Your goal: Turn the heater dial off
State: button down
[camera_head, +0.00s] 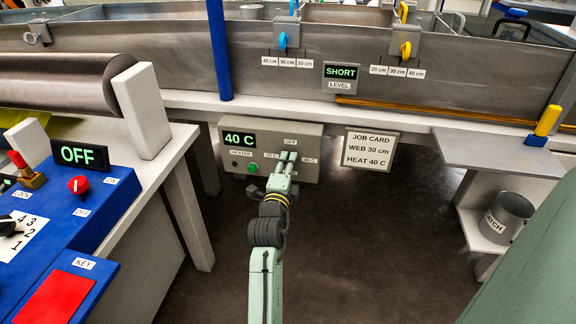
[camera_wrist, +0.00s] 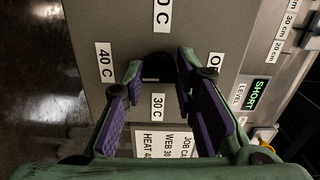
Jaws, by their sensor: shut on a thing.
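The heater box (camera_head: 312,134) is a grey panel below the bath. Its display (camera_head: 238,139) reads 40 C, and a green button or lamp (camera_head: 252,168) sits under it. The dark heater dial (camera_wrist: 158,67) shows in the wrist view between my fingers, with labels around it, including OFF (camera_wrist: 215,65), 30 C (camera_wrist: 158,107) and 40 C (camera_wrist: 105,63). My gripper (camera_head: 288,157) reaches the box front, and in the wrist view its purple-padded fingers (camera_wrist: 160,68) are shut on the dial from both sides. In the head view my gripper hides the dial. I cannot tell its pointer direction.
A job card (camera_head: 369,149) reads web 30 cm, heat 40 C, right of the box. The level display (camera_head: 341,72) reads SHORT. A blue console (camera_head: 72,225) stands left, with an OFF display (camera_head: 79,154). A catch bucket (camera_head: 506,217) stands right. Open floor lies below the box.

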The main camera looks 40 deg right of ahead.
jog(key=shift+r+n+p, duration=0.1)
jog(key=shift+n+p, duration=6.5)
jog(key=shift+n, duration=11.1)
jog(key=c, duration=1.3)
grip_release()
